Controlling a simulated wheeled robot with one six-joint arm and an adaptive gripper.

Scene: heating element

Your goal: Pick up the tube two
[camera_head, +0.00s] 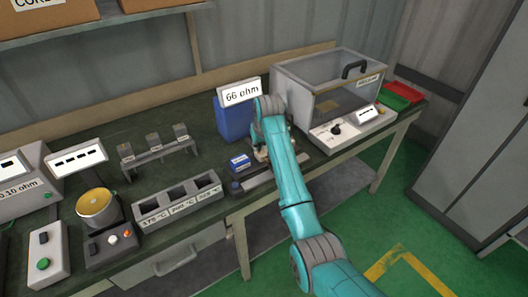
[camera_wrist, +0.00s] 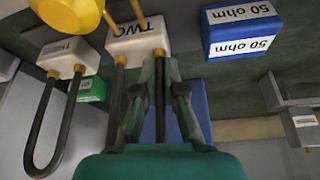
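Tube two is a white block labelled "TWO" (camera_wrist: 138,40) with dark tube legs, seen in the wrist view. My gripper (camera_wrist: 164,65) has its two fingers drawn close together on the dark leg under the right side of this block. The fingers hide part of that leg. A second white block with a dark U-shaped tube (camera_wrist: 42,130) is apart, to the left. In the head view my gripper (camera_head: 262,152) is low over the bench, right of the small blue box; tube two is mostly hidden there by my arm.
A blue "50 ohm" box (camera_wrist: 240,30) is close to the gripper. A larger blue container (camera_head: 232,120) stands behind, and a clear-walled case (camera_head: 340,85) to the right. A three-slot holder (camera_head: 180,203) and a grey rack (camera_head: 158,153) are to the left.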

